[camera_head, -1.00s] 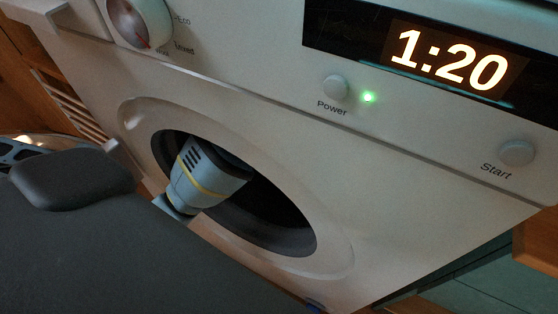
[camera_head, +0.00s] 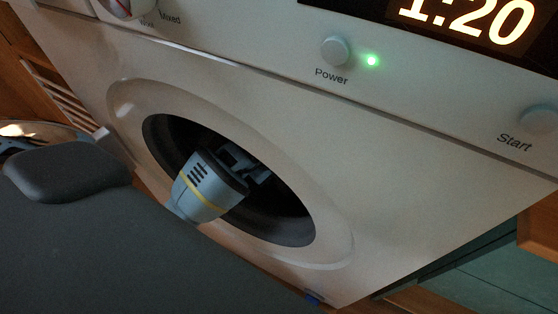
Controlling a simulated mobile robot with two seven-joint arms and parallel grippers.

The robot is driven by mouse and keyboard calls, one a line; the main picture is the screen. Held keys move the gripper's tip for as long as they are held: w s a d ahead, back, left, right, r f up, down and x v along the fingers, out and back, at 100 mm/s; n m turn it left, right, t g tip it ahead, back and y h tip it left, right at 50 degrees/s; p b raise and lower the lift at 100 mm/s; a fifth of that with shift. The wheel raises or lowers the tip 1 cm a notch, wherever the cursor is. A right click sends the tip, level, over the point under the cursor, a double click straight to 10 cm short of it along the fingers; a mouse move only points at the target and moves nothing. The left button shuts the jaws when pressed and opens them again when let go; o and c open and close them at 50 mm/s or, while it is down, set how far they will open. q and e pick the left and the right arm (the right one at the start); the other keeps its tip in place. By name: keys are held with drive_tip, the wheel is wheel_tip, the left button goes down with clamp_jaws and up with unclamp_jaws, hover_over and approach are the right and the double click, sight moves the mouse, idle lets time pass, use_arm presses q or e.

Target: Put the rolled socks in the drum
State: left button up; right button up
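The drum opening (camera_head: 168,137) is a dark round hole in the white washing machine's front, with no door across it. A grey arm end with a yellow band, which I take for my left, reaches into it from the lower left. Its dark gripper (camera_head: 258,170) is just inside the opening, at the upper middle. The fingertips are lost in shadow, so I cannot tell whether they are open or shut or hold anything. No rolled socks can be made out. The inside of the drum is too dark to read. I see no second gripper clearly.
The machine's panel above has a lit display (camera_head: 470,15) reading 1:20, a power button (camera_head: 335,50) with a green light, and a start button (camera_head: 540,119). A pale rounded rim (camera_head: 45,130) shows at the left edge. My dark body fills the lower left.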

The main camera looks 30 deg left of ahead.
use_arm(q)
drive_tip(key=shift+f, duration=0.3)
drive_tip(key=shift+f, duration=0.1)
drive_tip(key=o, duration=1)
drive_tip(key=p+v, duration=0.2)
drive_tip(key=v, duration=1)
drive_tip(key=shift+p, duration=0.3)
